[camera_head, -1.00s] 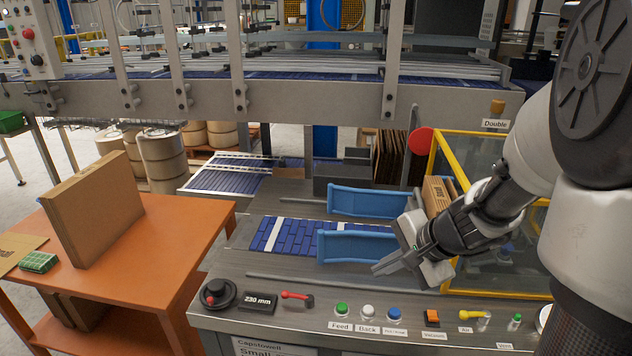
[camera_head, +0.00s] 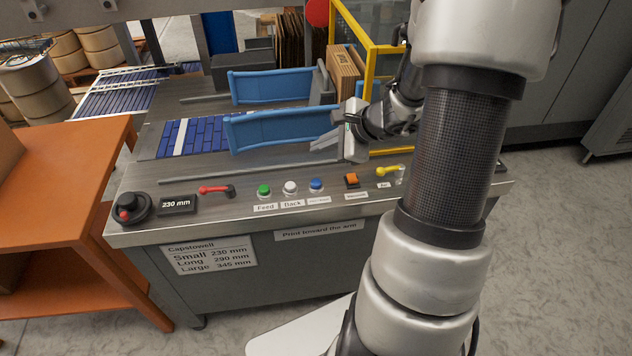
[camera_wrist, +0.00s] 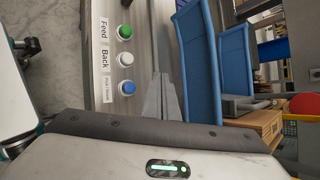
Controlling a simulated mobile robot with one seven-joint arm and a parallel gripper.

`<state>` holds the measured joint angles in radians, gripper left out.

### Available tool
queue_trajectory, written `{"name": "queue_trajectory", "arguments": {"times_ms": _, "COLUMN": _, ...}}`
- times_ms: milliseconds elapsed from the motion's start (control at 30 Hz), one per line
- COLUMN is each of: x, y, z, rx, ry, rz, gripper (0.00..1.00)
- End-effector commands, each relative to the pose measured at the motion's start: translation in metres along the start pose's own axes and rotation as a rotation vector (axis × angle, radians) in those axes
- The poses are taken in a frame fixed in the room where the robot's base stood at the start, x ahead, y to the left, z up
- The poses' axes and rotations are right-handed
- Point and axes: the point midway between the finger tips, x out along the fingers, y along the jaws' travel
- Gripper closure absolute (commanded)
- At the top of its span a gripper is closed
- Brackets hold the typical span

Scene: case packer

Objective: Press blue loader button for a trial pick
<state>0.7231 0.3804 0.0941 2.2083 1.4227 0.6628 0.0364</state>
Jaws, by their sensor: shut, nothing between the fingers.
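The blue button (camera_head: 316,185) is the right one in a row on the front panel, beside the white Back button (camera_head: 290,188) and the green Feed button (camera_head: 264,190). In the wrist view the blue button (camera_wrist: 127,88) lies just left of my fingers, with a label under it too small to read surely. My gripper (camera_head: 318,148) is shut and empty, above the panel behind the blue button and apart from it. In the wrist view my closed fingers (camera_wrist: 162,88) point away over the grey deck, alongside the blue guide.
Blue guides (camera_head: 282,127) stand close behind my gripper. An orange switch (camera_head: 352,180), a yellow lever (camera_head: 388,170), a red lever (camera_head: 217,190) and a black knob (camera_head: 127,208) share the panel. Cardboard blanks (camera_head: 342,75) stand by a yellow frame. An orange table (camera_head: 70,215) is at left.

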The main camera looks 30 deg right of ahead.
Motion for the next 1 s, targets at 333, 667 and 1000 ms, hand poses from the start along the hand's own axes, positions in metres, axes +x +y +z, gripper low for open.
{"name": "queue_trajectory", "arguments": {"times_ms": 333, "x": 0.029, "y": 0.022, "z": -0.021, "rx": 0.001, "ry": 0.000, "rz": 0.002, "gripper": 1.00}}
{"name": "queue_trajectory", "arguments": {"times_ms": 667, "x": 0.058, "y": 0.042, "z": -0.042, "rx": -0.001, "ry": 0.000, "rz": 0.001, "gripper": 1.00}}
{"name": "queue_trajectory", "arguments": {"times_ms": 1000, "x": 0.059, "y": 0.043, "z": -0.043, "rx": -0.001, "ry": 0.000, "rz": 0.001, "gripper": 1.00}}
